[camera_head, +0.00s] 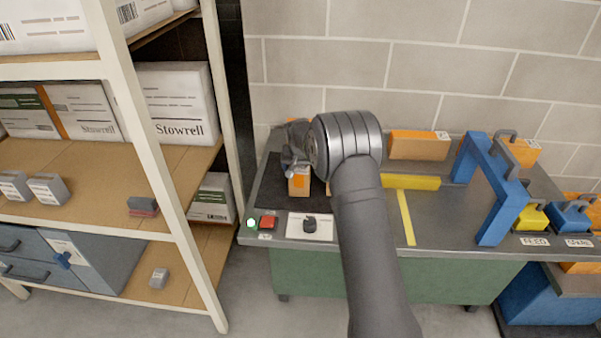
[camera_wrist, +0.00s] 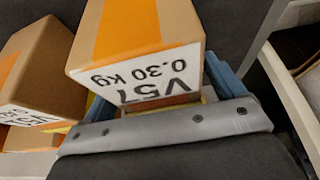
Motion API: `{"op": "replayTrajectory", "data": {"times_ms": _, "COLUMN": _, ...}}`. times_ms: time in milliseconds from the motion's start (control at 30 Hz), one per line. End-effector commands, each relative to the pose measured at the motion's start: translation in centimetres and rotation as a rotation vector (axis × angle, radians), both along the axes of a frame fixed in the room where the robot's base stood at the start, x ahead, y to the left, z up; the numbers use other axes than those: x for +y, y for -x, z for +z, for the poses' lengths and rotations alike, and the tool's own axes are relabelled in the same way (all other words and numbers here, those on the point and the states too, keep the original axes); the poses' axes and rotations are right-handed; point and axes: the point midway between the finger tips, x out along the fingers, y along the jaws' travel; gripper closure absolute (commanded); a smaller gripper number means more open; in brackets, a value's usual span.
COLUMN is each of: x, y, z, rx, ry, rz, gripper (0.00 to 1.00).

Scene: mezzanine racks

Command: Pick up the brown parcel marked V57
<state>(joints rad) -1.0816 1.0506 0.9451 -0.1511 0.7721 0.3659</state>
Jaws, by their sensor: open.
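The brown parcel marked V57 (camera_wrist: 130,35) fills the upper middle of the wrist view, with an orange stripe and a white label reading V57 and 0.30 kg, upside down. My gripper (camera_wrist: 165,95) is open. Its blue fingers show at either side of the parcel's label end; I cannot tell whether they touch it. In the head view my gripper (camera_head: 291,163) is over the dark mat, just above a brown parcel (camera_head: 299,183) with an orange stripe. The arm hides part of the mat.
Another brown parcel (camera_wrist: 35,60) is close on the left in the wrist view. A long parcel (camera_head: 418,146) lies by the wall. A yellow bar (camera_head: 410,182) and a blue arch (camera_head: 488,185) stand to the right. A shelf rack (camera_head: 160,190) borders the bench's left.

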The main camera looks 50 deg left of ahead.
Motion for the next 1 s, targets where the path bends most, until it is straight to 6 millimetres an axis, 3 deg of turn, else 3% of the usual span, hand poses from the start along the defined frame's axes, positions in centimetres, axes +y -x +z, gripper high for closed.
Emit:
{"op": "replayTrajectory", "data": {"times_ms": 467, "x": -0.01, "y": 0.01, "z": -0.33, "rx": 0.0, "ry": 0.0, "rz": 0.0, "gripper": 0.13}}
{"op": "replayTrajectory", "data": {"times_ms": 767, "x": 0.0, "y": 0.0, "z": -0.33, "rx": 0.0, "ry": 0.0, "rz": 0.0, "gripper": 0.7}}
{"op": "replayTrajectory", "data": {"times_ms": 1000, "x": 0.04, "y": -0.02, "z": -0.05, "rx": -0.001, "ry": -0.001, "rz": 0.0, "gripper": 0.7}}
